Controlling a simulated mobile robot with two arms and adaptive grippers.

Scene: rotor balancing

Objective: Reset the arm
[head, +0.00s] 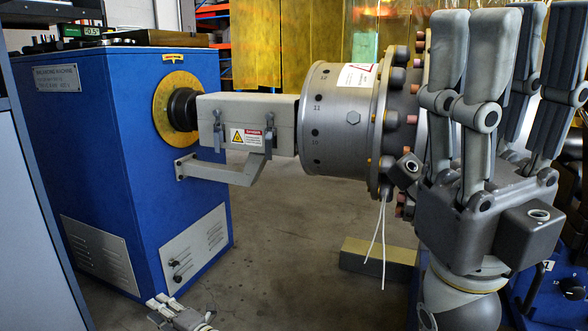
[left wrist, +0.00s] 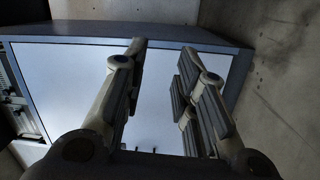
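My right gripper (head: 508,45) is large and close at the right of the head view. Its fingers point straight up, spread apart with nothing between them. It stands in front of the right part of the rotor (head: 337,120) and hides that part; contact cannot be told. My left gripper (head: 182,315) shows only partly at the bottom left edge of the head view, low in front of the blue machine. In the left wrist view my left gripper (left wrist: 163,48) has its fingers apart and empty, over a pale panel with a blue-grey frame (left wrist: 70,85).
A blue balancing machine (head: 95,150) stands at the left, joined to the rotor by a grey shaft cover (head: 245,120) with a bracket. Two white strips (head: 381,240) hang below the rotor. A yellowish block (head: 378,262) lies on the floor.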

